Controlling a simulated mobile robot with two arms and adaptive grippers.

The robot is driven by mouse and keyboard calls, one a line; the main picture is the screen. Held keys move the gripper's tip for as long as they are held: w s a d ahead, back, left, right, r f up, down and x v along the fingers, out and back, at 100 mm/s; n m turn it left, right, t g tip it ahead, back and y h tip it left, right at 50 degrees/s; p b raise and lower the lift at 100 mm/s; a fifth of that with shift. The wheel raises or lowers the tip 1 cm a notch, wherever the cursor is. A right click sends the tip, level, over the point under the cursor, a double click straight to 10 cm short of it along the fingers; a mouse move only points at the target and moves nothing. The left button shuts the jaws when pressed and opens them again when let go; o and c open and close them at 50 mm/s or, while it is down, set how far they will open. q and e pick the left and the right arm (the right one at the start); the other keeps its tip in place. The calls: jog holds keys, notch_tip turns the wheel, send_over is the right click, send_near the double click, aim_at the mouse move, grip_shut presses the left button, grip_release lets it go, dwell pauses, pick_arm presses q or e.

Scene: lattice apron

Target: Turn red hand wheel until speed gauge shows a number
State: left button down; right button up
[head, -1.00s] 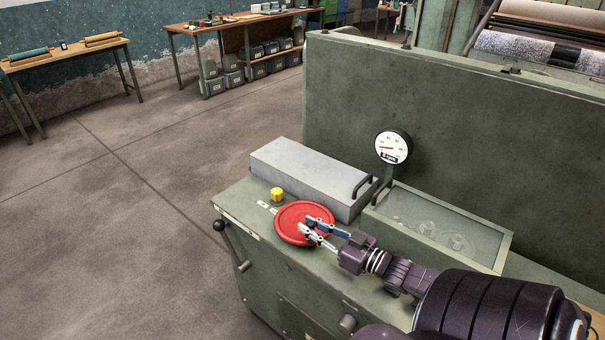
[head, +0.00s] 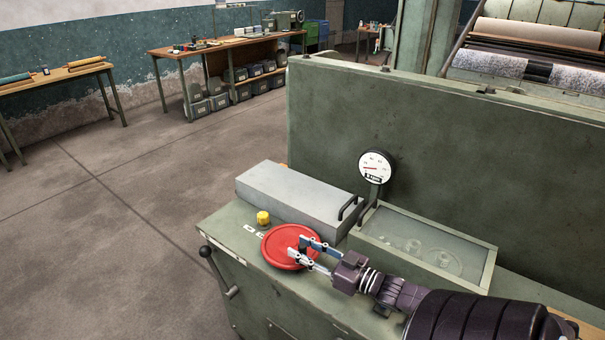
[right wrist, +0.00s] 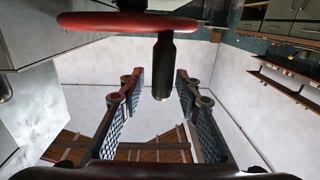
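The red hand wheel (head: 283,246) lies flat on top of the green machine. My right gripper (head: 296,246) reaches over it from the right, its two fingers apart. In the right wrist view the wheel's rim (right wrist: 100,22) shows at the top, and a dark handle (right wrist: 163,70) sticks out from it. The handle is between the open fingers (right wrist: 160,80), with a gap on both sides. The round white speed gauge (head: 376,167) stands on a stalk behind the wheel. Its red needle points left; its figures are too small to read. My left gripper is out of view.
A yellow knob (head: 263,218) sits just behind the wheel. A grey metal box (head: 290,197) and a glass-topped case (head: 425,246) flank the gauge stalk. A tall green panel (head: 450,150) rises behind. A black-knobbed lever (head: 215,268) is at the left end. The floor to the left is clear.

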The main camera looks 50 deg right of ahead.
jog(key=shift+a+r, duration=0.1)
jog(key=shift+r, duration=0.05)
notch_tip(320, 180, up, 10)
jog(key=shift+f, duration=0.15)
dwell(0.4)
jog(key=shift+s+f, duration=0.1)
dwell(0.5)
